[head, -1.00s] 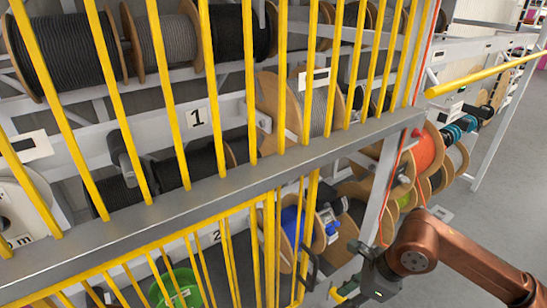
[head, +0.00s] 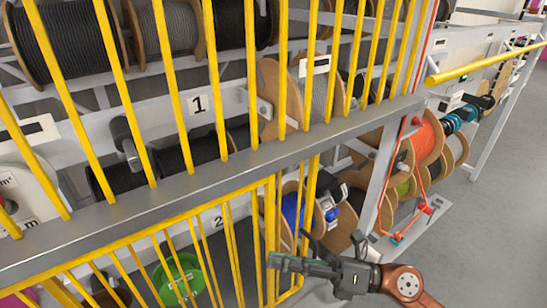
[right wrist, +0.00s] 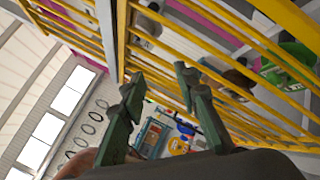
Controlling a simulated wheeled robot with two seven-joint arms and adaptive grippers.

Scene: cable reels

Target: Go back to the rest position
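My right gripper (head: 287,253) is in front of the lower yellow barred gate in the head view, near the gate's right end. Its dark green fingers point left. In the right wrist view my right gripper (right wrist: 160,80) shows two fingers spread apart with nothing between them. Yellow bars (right wrist: 195,60) lie beyond the fingertips; I cannot tell whether any finger touches them. My left gripper is in neither current view.
Behind the yellow bars (head: 166,65) and grey rail (head: 260,172) stand racks of cable reels. An orange cable reel (head: 427,140) sits right of the gate. A yellow bar (head: 485,62) juts out at upper right. Grey floor (head: 490,230) at right is clear.

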